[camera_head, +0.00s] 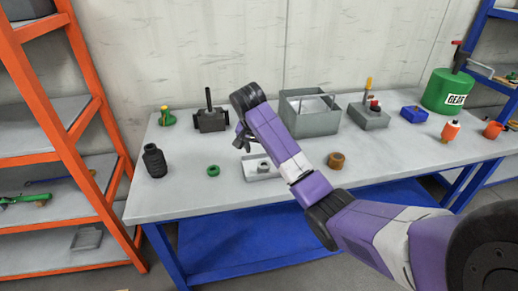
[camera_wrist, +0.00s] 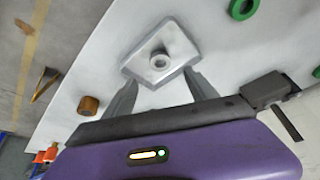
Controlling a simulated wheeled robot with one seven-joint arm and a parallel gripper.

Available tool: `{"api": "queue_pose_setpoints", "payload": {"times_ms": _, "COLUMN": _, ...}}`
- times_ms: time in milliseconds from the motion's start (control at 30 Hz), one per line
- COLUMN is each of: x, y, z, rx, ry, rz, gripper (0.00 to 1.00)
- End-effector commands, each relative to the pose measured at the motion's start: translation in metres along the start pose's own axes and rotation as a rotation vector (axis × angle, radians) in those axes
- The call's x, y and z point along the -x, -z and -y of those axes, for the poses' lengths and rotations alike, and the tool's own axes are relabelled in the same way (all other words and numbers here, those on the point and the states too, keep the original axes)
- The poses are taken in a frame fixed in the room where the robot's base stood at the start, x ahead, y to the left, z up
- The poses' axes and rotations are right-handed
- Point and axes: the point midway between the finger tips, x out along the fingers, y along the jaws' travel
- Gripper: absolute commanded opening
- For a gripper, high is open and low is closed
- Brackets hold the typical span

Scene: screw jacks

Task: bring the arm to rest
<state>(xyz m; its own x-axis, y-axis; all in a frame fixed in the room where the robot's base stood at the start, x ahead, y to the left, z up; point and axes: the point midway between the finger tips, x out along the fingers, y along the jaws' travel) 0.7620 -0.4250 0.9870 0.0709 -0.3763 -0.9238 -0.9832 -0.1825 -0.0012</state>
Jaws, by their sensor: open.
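My gripper (camera_head: 243,138) is above the table's middle in the head view, at the end of my purple arm. In the wrist view its two grey fingers (camera_wrist: 162,76) are spread apart with nothing held between them. Beyond the fingertips is a small light-grey tray (camera_wrist: 171,33) with a round grey collar (camera_wrist: 159,61) in it. The tray (camera_head: 250,176) also shows in the head view, just below and right of the gripper. I cannot tell the exact gap between fingers and tray.
The grey table (camera_head: 190,205) holds a black bottle-shaped jack (camera_head: 154,161), a green ring (camera_head: 213,171), a brown cylinder (camera_head: 336,160), a dark vise-like block (camera_head: 211,121), a grey box (camera_head: 318,124) and a green gear drum (camera_head: 447,92). An orange shelf (camera_head: 92,160) stands left. The front-left tabletop is clear.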

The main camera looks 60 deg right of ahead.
Motion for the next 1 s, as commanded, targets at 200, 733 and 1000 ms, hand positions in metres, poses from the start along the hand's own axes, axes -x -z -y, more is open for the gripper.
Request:
{"api": "queue_pose_setpoints", "payload": {"times_ms": 200, "x": 0.015, "y": 0.0, "z": 0.0, "rx": 0.0, "ry": 0.0, "rz": -0.001, "gripper": 0.66}}
{"api": "queue_pose_setpoints", "payload": {"times_ms": 733, "x": 0.015, "y": 0.0, "z": 0.0, "rx": 0.0, "ry": -0.001, "rz": 0.0, "gripper": 0.66}}
{"api": "queue_pose_setpoints", "payload": {"times_ms": 1000, "x": 0.019, "y": 0.019, "z": 0.021, "rx": 0.082, "ry": 0.086, "rz": -0.083, "gripper": 0.66}}
